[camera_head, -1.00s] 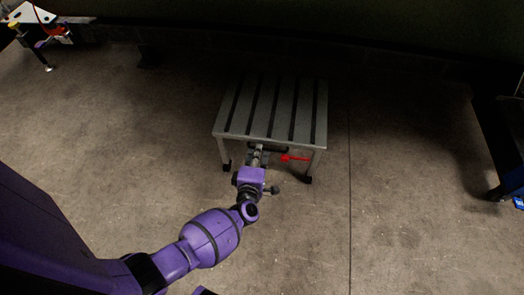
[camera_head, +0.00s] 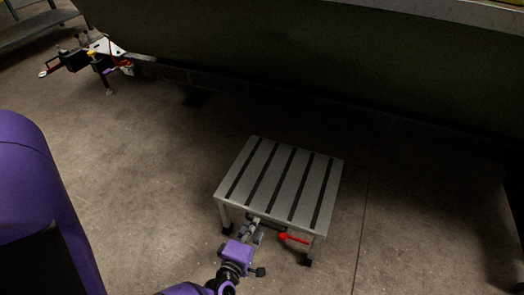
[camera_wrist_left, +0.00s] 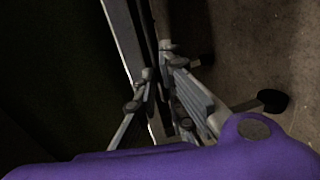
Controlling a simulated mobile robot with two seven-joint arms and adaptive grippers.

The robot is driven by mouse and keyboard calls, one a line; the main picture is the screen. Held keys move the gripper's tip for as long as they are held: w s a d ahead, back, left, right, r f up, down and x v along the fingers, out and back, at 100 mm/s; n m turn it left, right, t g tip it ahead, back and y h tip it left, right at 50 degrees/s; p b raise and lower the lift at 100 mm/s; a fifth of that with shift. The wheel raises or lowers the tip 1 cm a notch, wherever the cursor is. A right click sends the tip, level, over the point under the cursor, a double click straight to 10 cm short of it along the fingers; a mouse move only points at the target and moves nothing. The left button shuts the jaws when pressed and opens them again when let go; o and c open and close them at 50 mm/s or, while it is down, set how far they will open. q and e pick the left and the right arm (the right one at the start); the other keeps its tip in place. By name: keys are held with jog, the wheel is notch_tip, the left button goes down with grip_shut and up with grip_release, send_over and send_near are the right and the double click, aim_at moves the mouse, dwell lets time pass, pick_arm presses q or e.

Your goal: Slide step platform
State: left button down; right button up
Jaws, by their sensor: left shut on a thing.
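The step platform (camera_head: 281,181) is a low grey metal stand with a slatted top and dark feet on the concrete floor. A red handle or lever (camera_head: 293,238) sticks out under its front edge. My left gripper (camera_head: 257,229) is at the platform's front edge, left of the red lever, shut on the platform's edge. The left wrist view shows the gripper fingers (camera_wrist_left: 150,92) close around a pale metal edge (camera_wrist_left: 125,40), with a platform leg and dark foot beyond. The exact contact is dark and partly hidden. My right gripper is out of view.
A large dark green fuselage panel (camera_head: 330,70) spans the back, above the floor behind the platform. A stand with tools and red parts (camera_head: 105,55) is at the upper left. The floor left and right of the platform is clear.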

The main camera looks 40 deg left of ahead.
pick_arm(q)
jog(key=f+v, duration=0.1)
jog(key=v, duration=0.7)
jog(key=shift+s+d+f, duration=0.25)
jog(key=shift+s+f, duration=0.15)
jog(key=shift+s, duration=0.1)
jog(key=c, duration=2.1)
grip_release()
jog(key=v, duration=0.7)
jog(key=shift+s, duration=0.35)
jog(key=shift+w+r, duration=0.1)
jog(key=shift+r, duration=0.05)
